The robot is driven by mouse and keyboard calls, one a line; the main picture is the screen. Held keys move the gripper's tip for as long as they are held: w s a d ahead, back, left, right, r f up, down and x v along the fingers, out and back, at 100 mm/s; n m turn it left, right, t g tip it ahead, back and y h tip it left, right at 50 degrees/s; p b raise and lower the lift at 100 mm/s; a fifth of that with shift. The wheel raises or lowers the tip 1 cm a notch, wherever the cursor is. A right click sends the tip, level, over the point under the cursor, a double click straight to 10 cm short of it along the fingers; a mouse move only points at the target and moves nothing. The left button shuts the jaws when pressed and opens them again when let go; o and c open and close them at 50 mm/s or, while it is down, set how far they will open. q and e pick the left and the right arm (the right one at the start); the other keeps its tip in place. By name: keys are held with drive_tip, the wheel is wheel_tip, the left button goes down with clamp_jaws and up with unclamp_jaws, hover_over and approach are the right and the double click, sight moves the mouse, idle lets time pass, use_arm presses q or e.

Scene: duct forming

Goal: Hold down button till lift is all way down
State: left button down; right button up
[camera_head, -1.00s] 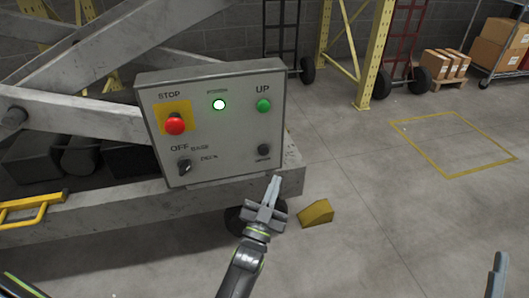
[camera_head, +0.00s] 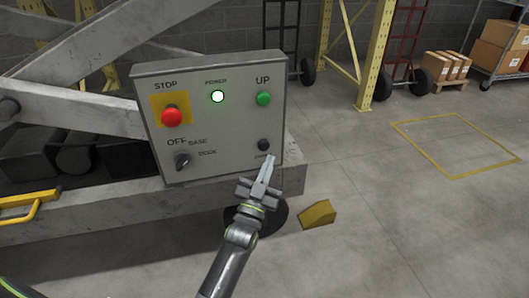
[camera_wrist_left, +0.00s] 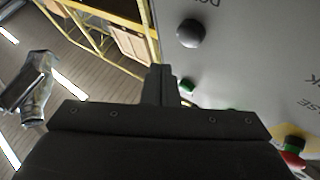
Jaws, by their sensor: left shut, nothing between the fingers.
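The grey control box (camera_head: 215,125) is mounted on the lift's frame in the head view. The black down button (camera_head: 264,145) is at its lower right, with its label partly hidden by my fingertips. My left gripper (camera_head: 266,168) is shut and empty, its tips just below the button and close to the panel; contact cannot be told in the head view. In the left wrist view the shut fingers (camera_wrist_left: 161,84) point toward the panel, and the black button (camera_wrist_left: 190,33) shows beyond them, apart in the picture. My right gripper is not in view.
The box also has a red stop button (camera_head: 172,117), a lit power lamp (camera_head: 217,97), a green up button (camera_head: 263,99) and a selector switch (camera_head: 182,161). A yellow wedge (camera_head: 317,214) lies on the floor beside the lift.

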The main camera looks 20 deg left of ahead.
sight(264, 145)
use_arm(q)
drive_tip(key=shift+w+a+b, duration=0.35)
drive_tip(key=shift+w+a, duration=0.4)
drive_tip(key=shift+w, duration=0.35)
idle(1.3)
drive_tip(key=shift+w+a, duration=0.25)
drive_tip(key=shift+w, duration=0.1)
